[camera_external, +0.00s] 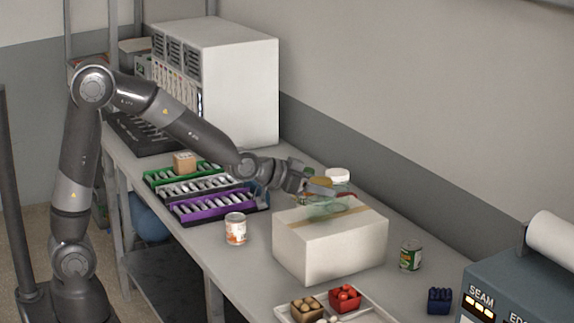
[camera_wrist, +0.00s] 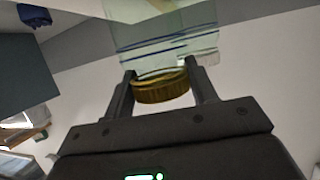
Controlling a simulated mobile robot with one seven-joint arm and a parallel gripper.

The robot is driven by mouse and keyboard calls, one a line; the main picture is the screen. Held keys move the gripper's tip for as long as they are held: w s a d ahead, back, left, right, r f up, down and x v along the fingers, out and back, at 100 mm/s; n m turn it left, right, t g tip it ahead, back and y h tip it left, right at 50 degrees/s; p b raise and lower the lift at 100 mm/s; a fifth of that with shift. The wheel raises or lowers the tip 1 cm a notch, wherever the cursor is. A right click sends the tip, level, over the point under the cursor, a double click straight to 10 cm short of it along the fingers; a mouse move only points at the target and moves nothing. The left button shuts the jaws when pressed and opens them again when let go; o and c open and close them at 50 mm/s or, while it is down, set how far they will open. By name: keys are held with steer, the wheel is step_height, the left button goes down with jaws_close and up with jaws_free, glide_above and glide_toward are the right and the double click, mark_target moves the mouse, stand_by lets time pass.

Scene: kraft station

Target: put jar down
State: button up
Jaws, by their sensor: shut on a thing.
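A pale green glass jar (camera_external: 326,208) with a gold lid is at my gripper (camera_external: 318,188), over the top of a white box (camera_external: 335,246) with a tan tape strip. In the wrist view the gold lid (camera_wrist: 161,88) sits between the two fingers of my gripper (camera_wrist: 162,82), which are shut on it. The clear glass body (camera_wrist: 165,35) extends beyond the lid towards the top of that view. I cannot tell whether the jar touches the box.
A white-lidded container (camera_external: 338,175) stands behind the jar. A tin can (camera_external: 235,229) stands left of the box and a green can (camera_external: 411,255) right of it. A tray (camera_external: 371,311) with small food items is in front. Purple (camera_external: 212,206) and green racks lie at left.

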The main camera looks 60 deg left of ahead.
steer(key=shift+f, duration=0.2)
steer(key=shift+f, duration=0.2)
steer(key=o, duration=1.1)
steer(key=shift+c, duration=0.2)
